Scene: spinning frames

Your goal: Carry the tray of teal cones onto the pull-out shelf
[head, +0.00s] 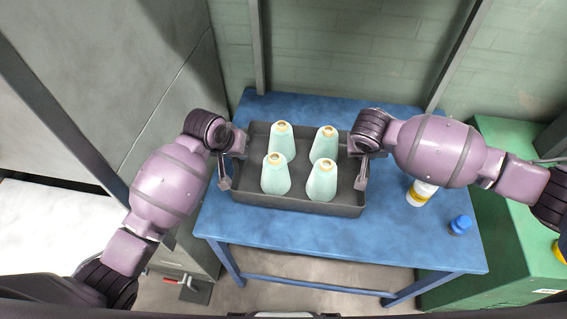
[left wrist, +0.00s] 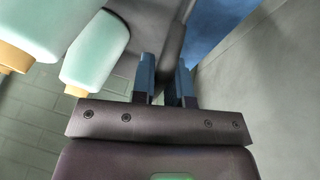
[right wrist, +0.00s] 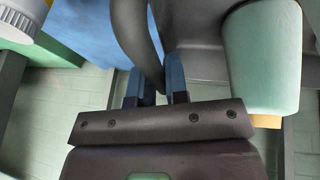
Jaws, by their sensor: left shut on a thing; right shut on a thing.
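A dark grey tray (head: 290,202) is at the blue table, with several teal cones (head: 322,180) standing upright in it, their tan tips up. My left gripper (head: 233,165) is shut on the tray's left side. In the left wrist view its blue fingers (left wrist: 166,82) straddle the dark rim. My right gripper (head: 360,168) is shut on the tray's right side; in the right wrist view its fingers (right wrist: 155,85) also straddle the rim. The tray looks about level. I cannot tell whether it touches the tabletop. I cannot clearly make out the pull-out shelf.
The blue table (head: 400,240) has free room in front and right of the tray. A white and yellow bottle (head: 417,196) and a blue cap-like item (head: 460,225) stand on its right. A green cabinet (head: 505,230) is further right. Grey panels and a pale surface (head: 50,235) lie left.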

